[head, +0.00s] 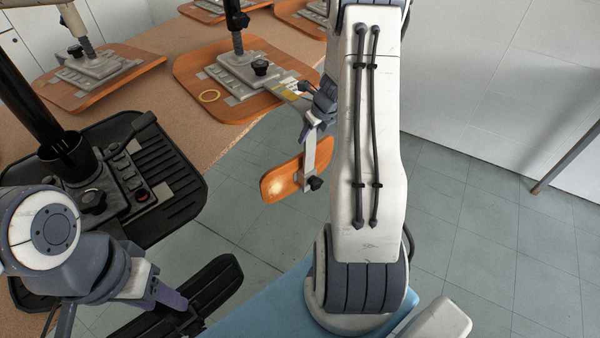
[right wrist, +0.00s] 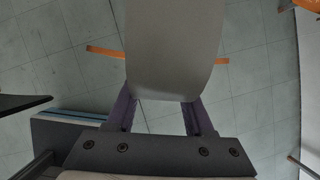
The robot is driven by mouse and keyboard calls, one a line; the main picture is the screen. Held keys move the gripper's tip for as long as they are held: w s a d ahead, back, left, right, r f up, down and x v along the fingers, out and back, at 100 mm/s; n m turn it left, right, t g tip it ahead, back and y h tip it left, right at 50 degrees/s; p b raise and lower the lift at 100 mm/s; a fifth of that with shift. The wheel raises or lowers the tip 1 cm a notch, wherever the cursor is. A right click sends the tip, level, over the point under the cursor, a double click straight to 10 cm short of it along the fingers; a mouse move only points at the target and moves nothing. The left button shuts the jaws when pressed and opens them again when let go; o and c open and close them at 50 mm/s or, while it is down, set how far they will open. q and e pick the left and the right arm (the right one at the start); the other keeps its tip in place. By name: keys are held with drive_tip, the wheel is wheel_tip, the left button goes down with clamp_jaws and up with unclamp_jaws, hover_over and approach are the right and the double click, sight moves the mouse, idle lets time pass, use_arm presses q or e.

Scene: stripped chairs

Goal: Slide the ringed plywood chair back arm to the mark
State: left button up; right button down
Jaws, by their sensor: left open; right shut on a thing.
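The plywood chair (head: 190,70) lies with its grey mechanism facing up and a pale ring (head: 209,96) on its board. Its back arm (head: 310,160) ends in a small orange plywood back (head: 283,184) with a black knob. A yellow mark (head: 290,88) shows on the flat bar by the mechanism. My right gripper (head: 318,110) is shut on the back arm, partly hidden by my forearm. In the right wrist view, the grey back arm (right wrist: 172,50) fills the space between the fingers. My left gripper (head: 180,302) is open at the lower left, over a black pad (head: 215,285).
A black chair (head: 165,185) with a similar mechanism lies nearer, at the left. More plywood chairs (head: 110,80) lie on the brown table (head: 150,45). The tiled floor (head: 480,220) is clear to the right, below a white wall (head: 490,100).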

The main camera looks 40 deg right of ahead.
drive_tip(key=shift+s, duration=0.2)
unclamp_jaws()
drive_tip(key=shift+p+v, duration=2.4)
drive_tip(key=shift+v, duration=0.65)
drive_tip(key=shift+w, duration=0.1)
